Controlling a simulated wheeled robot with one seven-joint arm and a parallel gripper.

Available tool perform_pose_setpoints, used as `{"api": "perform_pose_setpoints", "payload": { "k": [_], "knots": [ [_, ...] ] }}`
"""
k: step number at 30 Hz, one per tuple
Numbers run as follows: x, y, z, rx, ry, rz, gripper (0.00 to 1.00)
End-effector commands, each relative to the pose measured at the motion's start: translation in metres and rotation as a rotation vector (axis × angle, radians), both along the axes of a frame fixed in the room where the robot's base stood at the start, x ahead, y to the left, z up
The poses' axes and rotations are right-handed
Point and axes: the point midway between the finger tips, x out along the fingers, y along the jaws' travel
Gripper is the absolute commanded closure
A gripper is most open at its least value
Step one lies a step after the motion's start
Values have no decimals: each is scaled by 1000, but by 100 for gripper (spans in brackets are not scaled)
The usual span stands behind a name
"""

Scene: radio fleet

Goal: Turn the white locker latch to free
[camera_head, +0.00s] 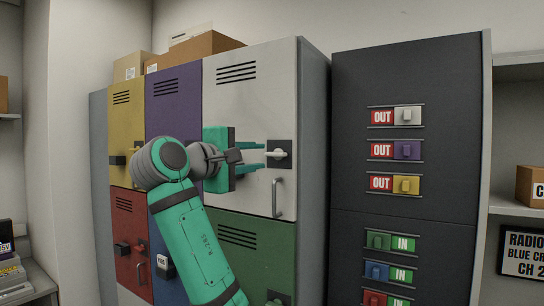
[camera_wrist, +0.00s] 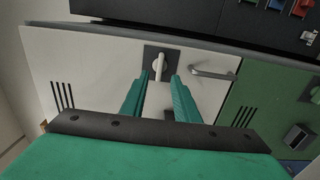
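The white locker (camera_head: 250,100) has a dark square latch plate with a white lever latch (camera_head: 279,153). The lever lies about horizontal and points left in the head view. In the wrist view the latch (camera_wrist: 158,66) is just beyond the fingertips, with its lever pointing toward my gripper. My gripper (camera_head: 260,157) has teal fingers spread apart, one above the other, left of the latch. In the wrist view my gripper (camera_wrist: 157,84) is open and empty, with the lever lined up with the gap. Contact with the latch is not visible.
A grey pull handle (camera_head: 278,198) is on the white door below the latch. A dark board (camera_head: 345,130) with OUT and IN sliders stands to the right.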

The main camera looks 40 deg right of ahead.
Motion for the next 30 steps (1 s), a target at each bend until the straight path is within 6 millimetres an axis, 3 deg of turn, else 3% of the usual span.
{"api": "perform_pose_setpoints", "payload": {
  "k": [12, 18, 26, 27, 30],
  "knots": [
    [26, -61, 0, 1, -1, 1, 72],
    [31, -73, 0, 1, -1, 1, 72],
    [31, -75, 0, 1, -2, 1, 72],
    [31, -75, 0, 1, -2, 1, 74],
    [31, -75, 0, 0, -1, 1, 98]
  ]
}}
